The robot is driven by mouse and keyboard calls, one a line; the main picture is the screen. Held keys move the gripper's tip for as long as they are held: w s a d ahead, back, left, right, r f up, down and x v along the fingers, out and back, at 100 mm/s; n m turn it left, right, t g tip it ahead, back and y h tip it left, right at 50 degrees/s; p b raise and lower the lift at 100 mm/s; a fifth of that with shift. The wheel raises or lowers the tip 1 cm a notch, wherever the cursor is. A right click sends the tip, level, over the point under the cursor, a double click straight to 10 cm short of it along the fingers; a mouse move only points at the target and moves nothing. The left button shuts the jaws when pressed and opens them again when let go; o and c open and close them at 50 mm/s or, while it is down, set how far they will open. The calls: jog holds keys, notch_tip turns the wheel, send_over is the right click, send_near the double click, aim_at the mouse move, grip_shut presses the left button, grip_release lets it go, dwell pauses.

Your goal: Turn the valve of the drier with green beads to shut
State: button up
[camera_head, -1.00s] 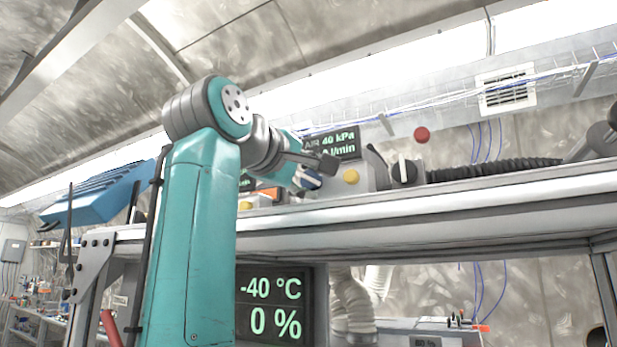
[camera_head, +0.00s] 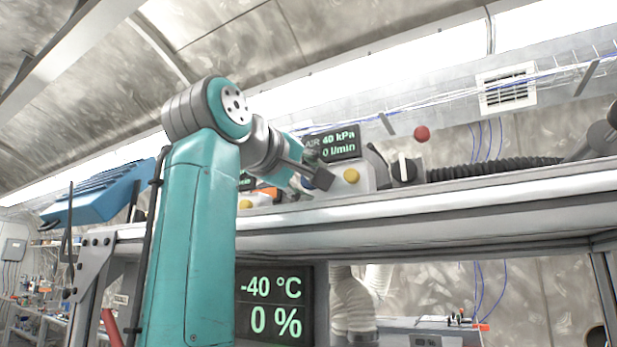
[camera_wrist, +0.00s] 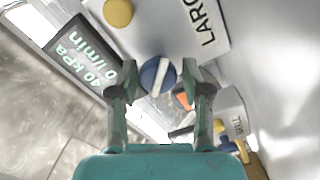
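In the wrist view a round blue valve knob (camera_wrist: 148,74) with a white bar across it sits on a pale housing. My gripper (camera_wrist: 163,92) is open, with one finger on each side of the knob in the picture. I cannot tell whether the fingers touch it. No green beads are visible.
A housing lettered "LARG" (camera_wrist: 203,25) and a smaller labelled box (camera_wrist: 232,112) stand close to my fingers.

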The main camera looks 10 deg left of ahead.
jog(key=shift+o, duration=0.4)
jog(key=v, duration=1.2)
jog(key=shift+r, duration=0.1)
